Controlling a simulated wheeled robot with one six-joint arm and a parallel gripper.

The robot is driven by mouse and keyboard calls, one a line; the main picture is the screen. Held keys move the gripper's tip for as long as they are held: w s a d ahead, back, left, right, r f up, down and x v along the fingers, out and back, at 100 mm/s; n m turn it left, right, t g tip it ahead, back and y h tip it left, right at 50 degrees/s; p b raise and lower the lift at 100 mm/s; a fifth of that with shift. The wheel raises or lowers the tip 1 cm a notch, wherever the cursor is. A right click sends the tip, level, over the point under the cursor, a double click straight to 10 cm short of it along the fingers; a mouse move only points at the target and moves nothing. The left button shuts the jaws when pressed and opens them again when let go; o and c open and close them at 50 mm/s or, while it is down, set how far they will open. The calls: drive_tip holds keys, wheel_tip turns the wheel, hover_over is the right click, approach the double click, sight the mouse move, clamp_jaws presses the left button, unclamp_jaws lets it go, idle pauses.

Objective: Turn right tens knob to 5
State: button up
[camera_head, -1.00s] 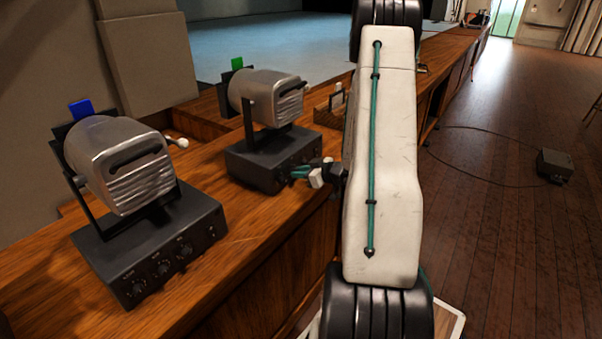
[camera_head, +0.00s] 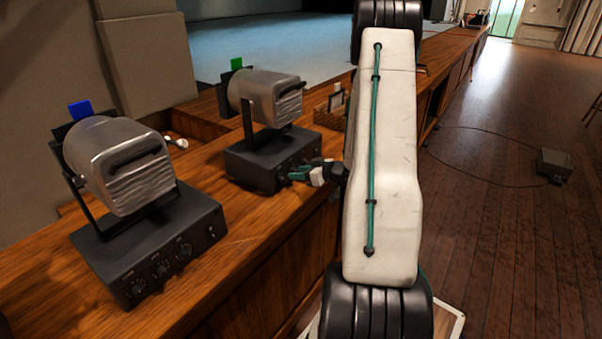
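Two lamp units with black base boxes stand on the wooden desk. The left unit's base (camera_head: 150,248) has several small knobs (camera_head: 164,267) on its front face. The right unit's base (camera_head: 252,163) has its knobs on the front face, small and dark, partly hidden by my gripper. My gripper (camera_head: 298,175) is at the front face of the right base, its teal fingers pointing left toward the knobs. The fingertips look close to or touching a knob; I cannot tell which, nor whether they are open. The knob settings are too small to read.
The lamp heads carry a blue tab (camera_head: 80,110) and a green tab (camera_head: 237,64). A white-tipped lever (camera_head: 181,143) stands behind the left lamp. A wooden rack (camera_head: 331,110) is beyond the right lamp. A box with a cable (camera_head: 554,164) lies on the open floor.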

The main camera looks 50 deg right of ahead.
drive_tip(key=v, duration=0.7)
drive_tip(key=shift+s, duration=0.35)
drive_tip(key=shift+r, duration=0.15)
